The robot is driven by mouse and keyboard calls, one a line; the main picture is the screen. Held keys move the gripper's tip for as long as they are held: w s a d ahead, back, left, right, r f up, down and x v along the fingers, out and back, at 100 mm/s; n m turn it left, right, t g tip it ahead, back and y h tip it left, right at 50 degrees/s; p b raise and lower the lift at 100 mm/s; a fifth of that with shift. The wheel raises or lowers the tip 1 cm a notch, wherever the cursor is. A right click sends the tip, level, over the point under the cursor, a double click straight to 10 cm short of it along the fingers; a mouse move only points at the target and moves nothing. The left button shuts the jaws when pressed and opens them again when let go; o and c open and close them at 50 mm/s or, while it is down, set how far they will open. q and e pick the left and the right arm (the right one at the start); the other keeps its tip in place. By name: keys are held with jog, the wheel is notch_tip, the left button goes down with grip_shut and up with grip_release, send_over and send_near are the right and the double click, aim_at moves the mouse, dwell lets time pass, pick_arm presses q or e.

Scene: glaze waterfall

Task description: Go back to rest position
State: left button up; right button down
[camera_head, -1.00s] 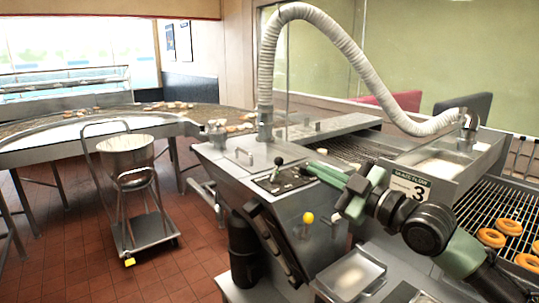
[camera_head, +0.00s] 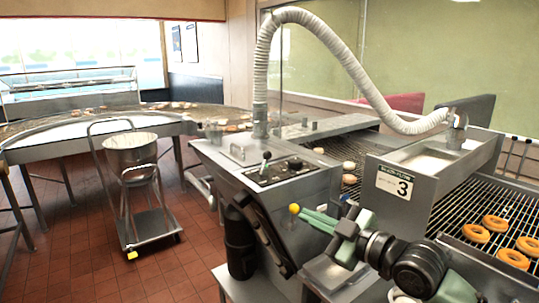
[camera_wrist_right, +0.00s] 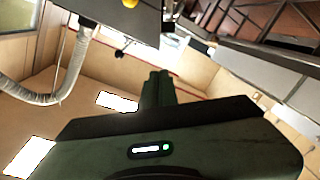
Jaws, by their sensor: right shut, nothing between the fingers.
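My right gripper (camera_head: 308,215) is shut and empty. In the head view its green fingers point left, in front of the glazing machine (camera_head: 270,205) and close to the yellow knob (camera_head: 294,208) in the picture. I cannot tell whether they touch the knob. The black-topped lever (camera_head: 266,157) stands upright on the control panel, clear of the gripper. In the right wrist view, the closed fingers (camera_wrist_right: 157,86) stick up beyond the dark green gripper body, with nothing between them. My left gripper is out of view.
A conveyor with doughnuts (camera_head: 495,223) runs at the right, behind my right arm. A pale ribbed hose (camera_head: 345,55) arches over the machine. A trolley with a metal pot (camera_head: 130,150) stands on the tiled floor at the left. A curved conveyor (camera_head: 60,135) lies behind it.

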jog(key=s+f+m+g+h, duration=0.25)
jog(key=s+f, duration=0.45)
jog(key=f, duration=0.4)
jog(key=s+f+m+g+h, duration=0.1)
jog(key=s+f+m+h, duration=0.25)
jog(key=s+f, duration=0.6)
jog(key=s+d+f+m+g+h, duration=0.35)
jog(key=s+d+f, duration=0.3)
jog(key=s, duration=0.35)
jog(key=s+d+f+m+g+h, duration=0.2)
jog(key=s+d+f+m, duration=0.25)
jog(key=s+f, duration=0.4)
notch_tip(320, 180, down, 25)
jog(key=s+g, duration=0.2)
jog(key=s+d+f, duration=0.1)
jog(key=s+f, duration=0.7)
jog(key=s+d+f, duration=0.2)
jog(key=s+f, duration=0.6)
jog(key=s, duration=0.1)
jog(key=shift+d+f+n+g, duration=0.3)
jog(key=shift+n+g, duration=0.1)
